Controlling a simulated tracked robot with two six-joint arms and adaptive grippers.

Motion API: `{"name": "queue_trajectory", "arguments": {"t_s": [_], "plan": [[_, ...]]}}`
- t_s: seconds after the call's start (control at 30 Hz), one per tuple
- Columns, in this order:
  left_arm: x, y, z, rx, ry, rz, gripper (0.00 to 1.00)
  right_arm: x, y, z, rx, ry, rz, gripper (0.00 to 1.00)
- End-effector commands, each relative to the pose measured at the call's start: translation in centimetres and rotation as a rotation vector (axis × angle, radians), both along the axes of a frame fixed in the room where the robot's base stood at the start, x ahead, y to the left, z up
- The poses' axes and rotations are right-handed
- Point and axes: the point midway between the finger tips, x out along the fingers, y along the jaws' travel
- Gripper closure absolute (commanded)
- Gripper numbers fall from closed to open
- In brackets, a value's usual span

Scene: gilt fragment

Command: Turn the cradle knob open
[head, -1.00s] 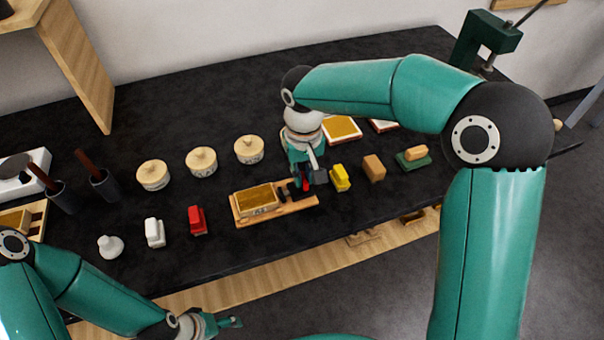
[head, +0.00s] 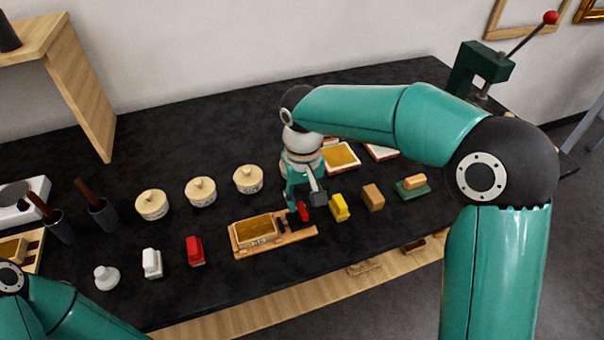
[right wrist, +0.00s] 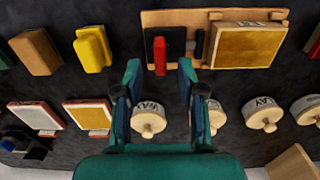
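The cradle is a wooden board (head: 240,251) carrying a gilt-topped block (head: 254,231) and a dark plate with a red knob (head: 303,212) at its right end. In the right wrist view the upright red knob (right wrist: 160,55) stands on the dark plate at the top middle. My right gripper (right wrist: 160,72) is open, its fingertips apart on either side of the knob's near end. No contact shows. In the head view this gripper (head: 305,200) hangs over the knob end and partly hides it. My left gripper is out of view.
Yellow (head: 340,208) and tan (head: 373,198) blocks stand right of the cradle. Red (head: 195,251) and white (head: 152,264) pieces stand left. Several lidded jars (head: 201,191) stand behind, and gilt panels (head: 342,157) lie behind my right gripper.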

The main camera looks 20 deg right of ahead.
Motion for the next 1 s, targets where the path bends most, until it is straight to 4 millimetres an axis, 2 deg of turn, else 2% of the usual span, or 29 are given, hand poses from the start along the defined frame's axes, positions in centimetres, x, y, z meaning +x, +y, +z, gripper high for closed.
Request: {"name": "queue_trajectory", "arguments": {"t_s": [0.3, 0.5, 0.63, 1.0], "plan": [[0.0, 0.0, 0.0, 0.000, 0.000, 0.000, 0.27, 0.1, 0.1, 6.5, 0.002, -0.005, 0.000, 0.60], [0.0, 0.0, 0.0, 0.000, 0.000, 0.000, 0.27, 0.1, 0.0, 8.9, 0.002, -0.002, -0.001, 0.60], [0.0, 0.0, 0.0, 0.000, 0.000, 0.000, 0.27, 0.1, 0.0, 9.5, 0.002, -0.001, -0.001, 0.60], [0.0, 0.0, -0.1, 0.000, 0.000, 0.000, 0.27, 0.0, 0.0, 9.5, 0.001, -0.001, -0.001, 0.60]]}}
